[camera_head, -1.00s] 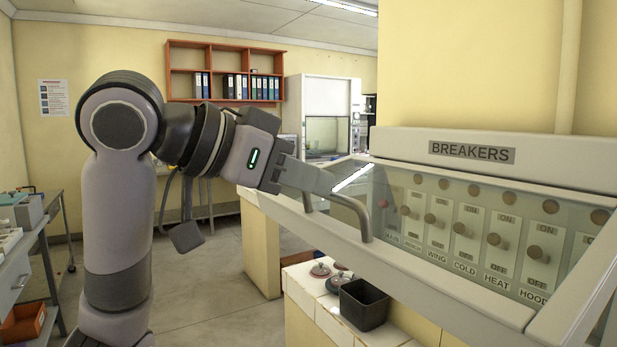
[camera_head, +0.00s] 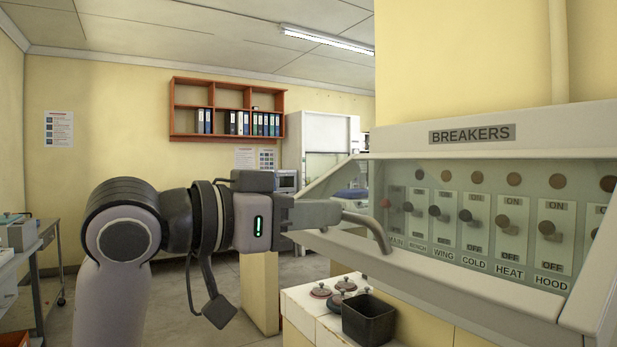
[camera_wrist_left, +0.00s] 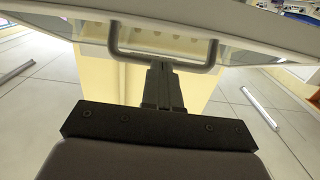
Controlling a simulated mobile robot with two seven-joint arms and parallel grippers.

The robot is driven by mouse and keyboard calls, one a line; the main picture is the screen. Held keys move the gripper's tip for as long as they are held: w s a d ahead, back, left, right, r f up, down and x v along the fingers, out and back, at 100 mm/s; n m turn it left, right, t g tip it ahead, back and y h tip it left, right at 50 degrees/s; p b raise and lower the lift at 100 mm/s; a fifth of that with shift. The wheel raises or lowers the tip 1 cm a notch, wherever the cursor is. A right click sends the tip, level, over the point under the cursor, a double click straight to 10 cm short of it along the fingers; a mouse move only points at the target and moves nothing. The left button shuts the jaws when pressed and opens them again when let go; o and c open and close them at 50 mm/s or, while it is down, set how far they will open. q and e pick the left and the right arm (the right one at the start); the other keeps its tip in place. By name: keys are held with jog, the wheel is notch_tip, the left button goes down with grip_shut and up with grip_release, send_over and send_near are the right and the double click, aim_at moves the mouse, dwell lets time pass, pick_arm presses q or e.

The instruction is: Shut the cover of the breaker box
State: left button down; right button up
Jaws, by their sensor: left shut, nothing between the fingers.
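The breaker box (camera_head: 573,129), labelled BREAKERS, fills the right of the head view. Its clear cover with a pale frame (camera_head: 470,286) tilts out from the box at its lower edge, so it is partly open. A grey bar handle (camera_head: 376,233) sticks out of the frame's lower left. My left gripper (camera_head: 336,213) is shut and empty, with its fingertips at the handle. In the left wrist view the shut fingers (camera_wrist_left: 164,76) point at the middle of the handle bar (camera_wrist_left: 165,61); I cannot tell whether they touch it. My right gripper is not in view.
Breaker switches (camera_head: 466,216) sit behind the clear cover. Below the box, a white-topped counter (camera_head: 300,302) holds a black bin (camera_head: 369,318) and several small lidded items. A cart (camera_head: 40,265) stands far left. Open floor lies between.

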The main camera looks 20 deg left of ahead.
aim_at(355, 257)
pick_arm(q)
jog(key=f+b, duration=0.2)
jog(key=w+d+f+t+h+b, duration=0.1)
jog(key=f+b, duration=0.1)
jog(key=f+t+h+b, duration=0.1)
jog(key=f, duration=0.1)
jog(key=shift+w+d+f+b, duration=0.25)
jog(key=shift+w+f+b, duration=0.05)
jog(key=shift+w+b, duration=0.1)
pick_arm(e)
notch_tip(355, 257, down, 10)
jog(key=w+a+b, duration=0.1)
jog(key=b, duration=0.4)
pick_arm(q)
jog(key=w+d+f+t+h+b, duration=0.4)
jog(key=w+d+f+t+b, duration=0.2)
jog(key=w+d+f, duration=0.4)
jog(key=w+f, duration=0.1)
jog(key=w, duration=0.2)
jog(key=shift+w+d+f, duration=0.25)
jog(key=shift+f, duration=0.1)
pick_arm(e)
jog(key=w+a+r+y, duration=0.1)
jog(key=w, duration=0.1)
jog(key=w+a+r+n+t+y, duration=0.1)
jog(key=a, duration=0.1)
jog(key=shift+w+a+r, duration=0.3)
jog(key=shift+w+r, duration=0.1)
